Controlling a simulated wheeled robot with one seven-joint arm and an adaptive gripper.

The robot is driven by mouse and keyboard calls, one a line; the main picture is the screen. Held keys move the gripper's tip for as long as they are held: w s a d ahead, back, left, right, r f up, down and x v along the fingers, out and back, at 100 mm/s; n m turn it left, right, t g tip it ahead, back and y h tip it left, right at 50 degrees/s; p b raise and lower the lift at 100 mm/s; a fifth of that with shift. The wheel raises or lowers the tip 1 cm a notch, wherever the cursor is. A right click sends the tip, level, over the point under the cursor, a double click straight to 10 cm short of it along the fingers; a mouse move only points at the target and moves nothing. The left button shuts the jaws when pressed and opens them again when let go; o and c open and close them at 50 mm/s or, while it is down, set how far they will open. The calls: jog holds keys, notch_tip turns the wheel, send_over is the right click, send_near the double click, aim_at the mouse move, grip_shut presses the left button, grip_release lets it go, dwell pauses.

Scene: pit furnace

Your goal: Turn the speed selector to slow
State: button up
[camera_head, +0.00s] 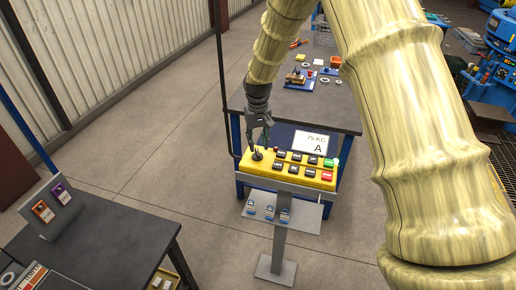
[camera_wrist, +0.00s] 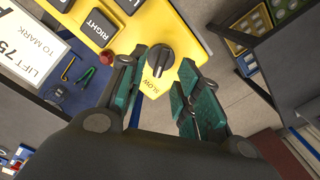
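The speed selector is a black round knob (camera_wrist: 160,58) with a raised bar, on the left end of the yellow control box (camera_head: 291,170). In the wrist view its bar points roughly towards the word SLOW (camera_wrist: 151,88) printed on the yellow face. My gripper (camera_wrist: 163,60) is open, with one teal-padded finger on each side of the knob in the picture. I see a small gap on each side and cannot tell if either pad touches it. In the head view my gripper (camera_head: 258,137) is just above the knob, partly hiding it.
Several black push buttons (camera_head: 296,157), a green one (camera_head: 328,163) and a red one (camera_head: 326,176) share the box. A dark workbench (camera_head: 290,105) is beyond; another table (camera_head: 95,240) is at lower left. Floor between is clear.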

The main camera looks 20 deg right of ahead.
aim_at(258, 152)
notch_tip(258, 152, up, 8)
dwell(0.4)
